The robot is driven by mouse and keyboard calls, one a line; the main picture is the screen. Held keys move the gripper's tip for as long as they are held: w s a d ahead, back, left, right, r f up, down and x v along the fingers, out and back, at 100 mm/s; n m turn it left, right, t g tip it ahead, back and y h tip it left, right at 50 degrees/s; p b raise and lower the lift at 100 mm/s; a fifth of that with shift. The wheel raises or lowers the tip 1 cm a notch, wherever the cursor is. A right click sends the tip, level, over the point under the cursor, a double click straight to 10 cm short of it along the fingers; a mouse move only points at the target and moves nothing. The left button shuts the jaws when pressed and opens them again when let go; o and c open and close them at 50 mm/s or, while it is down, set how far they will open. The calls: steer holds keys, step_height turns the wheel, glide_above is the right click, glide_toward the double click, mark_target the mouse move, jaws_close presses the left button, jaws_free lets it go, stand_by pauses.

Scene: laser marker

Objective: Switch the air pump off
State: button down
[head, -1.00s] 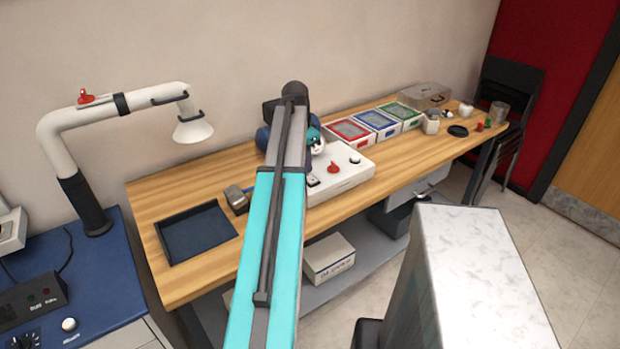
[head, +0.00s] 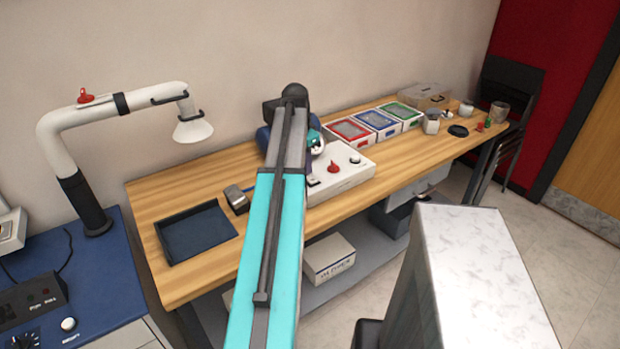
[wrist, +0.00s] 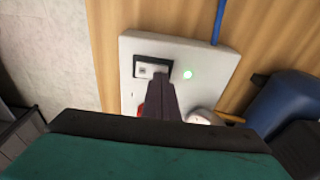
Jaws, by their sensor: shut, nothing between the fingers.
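The air pump's white control box (head: 345,174) stands on the wooden bench, partly behind my arm in the head view. It also shows in the wrist view (wrist: 220,68), with a black-framed rocker switch (wrist: 150,69), a lit green lamp (wrist: 187,74), a red knob (wrist: 141,109) and a blue hose (wrist: 217,22). The red knob shows in the head view too (head: 333,167). My gripper (wrist: 160,82) is shut and empty, its dark fingertips at the lower edge of the switch. I cannot tell whether they touch it.
A dark blue tank (wrist: 285,100) stands close beside the box. On the bench (head: 190,187) are a dark tray (head: 196,233) to the left and coloured-rimmed bins (head: 378,123) to the right. A white lamp-like arm (head: 110,105) rises at far left.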

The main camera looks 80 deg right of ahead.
steer(key=shift+f, duration=0.3)
steer(key=shift+r, duration=0.1)
step_height(320, 180, up, 7)
steer(key=p, duration=0.4)
steer(key=shift+p, duration=0.3)
stand_by(0.7)
stand_by(0.7)
